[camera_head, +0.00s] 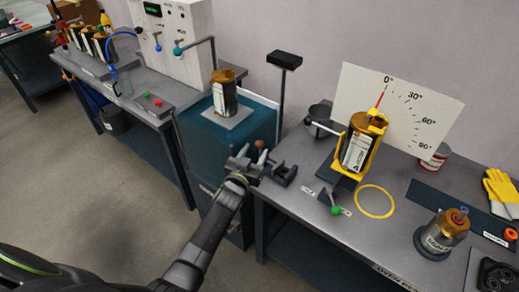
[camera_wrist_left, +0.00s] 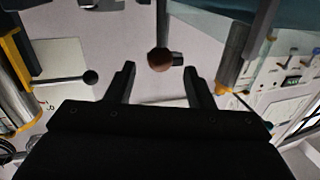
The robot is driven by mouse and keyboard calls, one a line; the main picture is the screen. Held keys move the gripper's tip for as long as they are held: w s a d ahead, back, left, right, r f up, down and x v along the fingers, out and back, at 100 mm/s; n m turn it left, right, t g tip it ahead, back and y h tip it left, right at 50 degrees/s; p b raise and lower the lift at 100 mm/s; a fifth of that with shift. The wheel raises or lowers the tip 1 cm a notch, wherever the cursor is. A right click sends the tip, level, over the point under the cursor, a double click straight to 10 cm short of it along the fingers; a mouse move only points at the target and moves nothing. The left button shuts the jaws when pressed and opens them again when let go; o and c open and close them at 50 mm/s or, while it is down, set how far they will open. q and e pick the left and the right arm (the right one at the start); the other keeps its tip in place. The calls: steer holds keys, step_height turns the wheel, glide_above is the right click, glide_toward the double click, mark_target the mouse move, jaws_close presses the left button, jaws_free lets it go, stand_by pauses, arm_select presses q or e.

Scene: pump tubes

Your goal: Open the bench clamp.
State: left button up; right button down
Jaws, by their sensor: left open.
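The dark bench clamp (camera_head: 283,174) sits at the left edge of the grey bench. Its lever ends in a brown ball knob (camera_head: 260,145), which also shows in the left wrist view (camera_wrist_left: 160,60) at the end of a grey rod. My left gripper (camera_head: 246,160) is open and empty, just beside the knob. In the left wrist view, the two fingertips (camera_wrist_left: 162,78) are spread to either side of the knob. I cannot tell how deep the knob is between them; no contact shows. The clamp's jaws are partly hidden. My right gripper is not in view.
A green-knobbed lever (camera_head: 336,210) and yellow ring (camera_head: 375,201) are nearby. A teal cabinet (camera_head: 205,152) with another tube (camera_head: 224,92) is left.

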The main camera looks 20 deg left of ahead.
mark_target(258, 148)
arm_select(q)
steer(key=w, duration=0.1)
steer(key=w+b, duration=0.2)
steer(key=shift+w+d+f, duration=0.15)
steer(key=shift+w+f, duration=0.1)
steer(key=shift+w, duration=0.15)
steer(key=shift+w+r, duration=0.2)
steer(key=shift+w, duration=0.35)
jaws_close()
